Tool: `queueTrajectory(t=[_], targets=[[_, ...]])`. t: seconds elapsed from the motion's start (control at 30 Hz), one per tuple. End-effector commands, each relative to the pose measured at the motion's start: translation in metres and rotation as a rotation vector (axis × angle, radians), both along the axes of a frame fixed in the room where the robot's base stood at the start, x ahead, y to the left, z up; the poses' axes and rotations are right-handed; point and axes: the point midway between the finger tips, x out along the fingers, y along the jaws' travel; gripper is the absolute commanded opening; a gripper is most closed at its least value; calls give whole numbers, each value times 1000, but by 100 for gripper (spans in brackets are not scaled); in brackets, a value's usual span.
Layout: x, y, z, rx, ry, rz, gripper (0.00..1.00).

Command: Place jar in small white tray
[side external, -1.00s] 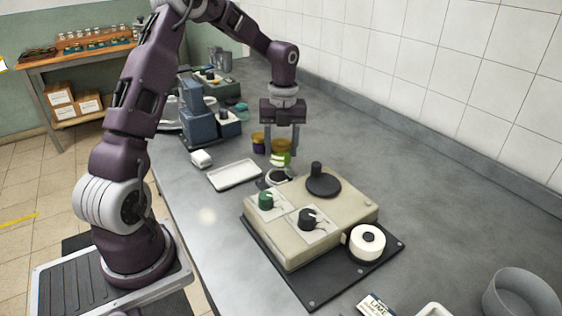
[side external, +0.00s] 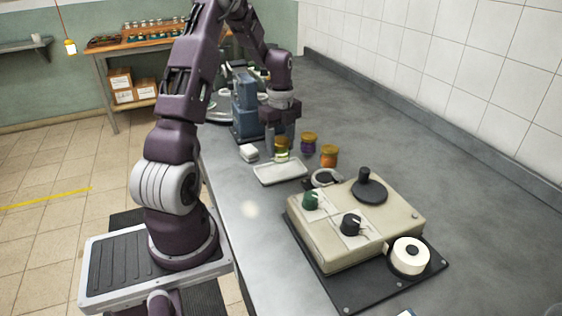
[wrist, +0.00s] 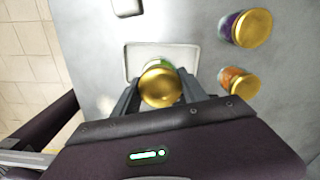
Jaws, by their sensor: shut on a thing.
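My gripper (side external: 282,138) is shut on a jar (side external: 282,152) with a gold lid and yellow-green contents. It holds the jar upright. The small white tray (side external: 279,174) lies flat on the grey counter and looks empty. In the side view the jar overlaps the tray's far edge. In the wrist view the jar's gold lid (wrist: 160,88) sits between the fingers and covers part of the tray's lower edge; the tray's bare floor (wrist: 152,53) shows above it. How high the jar is over the tray or counter is hard to tell.
A purple jar (side external: 308,143) and an orange jar (side external: 329,157) stand to the right of the held jar. A beige device (side external: 355,222) with knobs stands nearer; blue equipment (side external: 244,105) is behind.

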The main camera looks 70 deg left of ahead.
Motion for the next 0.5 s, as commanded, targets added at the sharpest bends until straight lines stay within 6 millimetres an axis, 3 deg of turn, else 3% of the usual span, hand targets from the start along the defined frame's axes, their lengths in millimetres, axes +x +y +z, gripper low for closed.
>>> queueTrajectory(t=[0.23, 0.5], targets=[[0, -1, -43, 0, 1, -3, 0], [1, 0, -46, 1, -2, -4, 0]])
